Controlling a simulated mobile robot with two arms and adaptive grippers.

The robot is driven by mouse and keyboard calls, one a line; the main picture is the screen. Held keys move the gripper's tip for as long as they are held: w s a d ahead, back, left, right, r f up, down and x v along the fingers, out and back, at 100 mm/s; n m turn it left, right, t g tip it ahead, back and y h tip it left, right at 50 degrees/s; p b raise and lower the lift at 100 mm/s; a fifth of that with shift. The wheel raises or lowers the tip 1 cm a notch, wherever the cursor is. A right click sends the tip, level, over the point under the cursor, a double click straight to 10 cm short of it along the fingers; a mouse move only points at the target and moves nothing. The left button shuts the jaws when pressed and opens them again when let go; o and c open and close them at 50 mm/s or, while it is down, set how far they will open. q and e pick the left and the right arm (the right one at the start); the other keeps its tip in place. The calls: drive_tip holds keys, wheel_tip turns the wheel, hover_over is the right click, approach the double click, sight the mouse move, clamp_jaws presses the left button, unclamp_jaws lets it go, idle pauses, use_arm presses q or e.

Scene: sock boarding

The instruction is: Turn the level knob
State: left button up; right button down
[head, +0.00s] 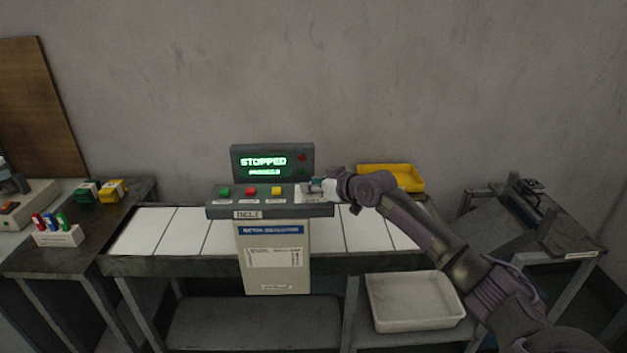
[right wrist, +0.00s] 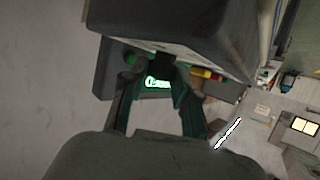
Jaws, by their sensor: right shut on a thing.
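The control box (head: 222,211) stands over the middle of the belt table, with green, red and yellow buttons on its top. Its display (head: 264,162) glows green and reads "STOPPED", with a smaller unclear line below. My right gripper (head: 312,187) is at the right end of the box's top, where the level knob seems to be. In the right wrist view the gripper (right wrist: 160,72) has its fingers closed around a small dark thing at the box, likely the knob. The knob is mostly hidden by the fingers. My left gripper is not in view.
The belt (head: 180,230) has white panels. A yellow tray (head: 408,178) lies behind my right arm, and a white bin (head: 415,302) sits below on the right. A marker holder (head: 58,237) and small boxes (head: 111,190) stand on the left table. A grey wall closes the back.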

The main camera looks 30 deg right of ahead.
drive_tip(key=m+h+p, duration=0.1)
drive_tip(key=p, duration=0.1)
drive_tip(key=m+h+p, duration=0.1)
drive_tip(key=p, duration=0.1)
drive_tip(key=m+h+p, duration=0.1)
drive_tip(key=p, duration=0.1)
drive_tip(key=shift+a+r+h+p, duration=0.3)
drive_tip(key=shift+h, duration=0.1)
drive_tip(key=shift+a+f+m+h+p, duration=0.1)
drive_tip(key=shift+m+h+p, duration=0.2)
drive_tip(key=shift+m+h, duration=0.2)
drive_tip(key=shift+w+a+f+m+g+h, duration=0.1)
drive_tip(key=shift+f+m+g+h, duration=0.15)
drive_tip(key=shift+m+h, duration=0.55)
drive_tip(key=shift+m+g+h, duration=0.25)
drive_tip(key=shift+m+h, duration=0.25)
drive_tip(key=m+g+h+b, duration=0.1)
drive_tip(key=m+h+b, duration=0.1)
drive_tip(key=b, duration=0.1)
drive_tip(key=m+g+h+b, duration=0.2)
drive_tip(key=b, duration=0.2)
drive_tip(key=m+g+h+b, duration=0.2)
drive_tip(key=m+b, duration=0.1)
drive_tip(key=b, duration=0.1)
drive_tip(key=shift+w+a+f, duration=0.15)
drive_tip(key=shift+w+f, duration=0.05)
drive_tip(key=shift+w, duration=0.05)
drive_tip(key=shift+r+m+g+h+b, duration=0.25)
drive_tip(key=shift+m+g+h+b, duration=0.55)
drive_tip(key=shift+b, duration=0.45)
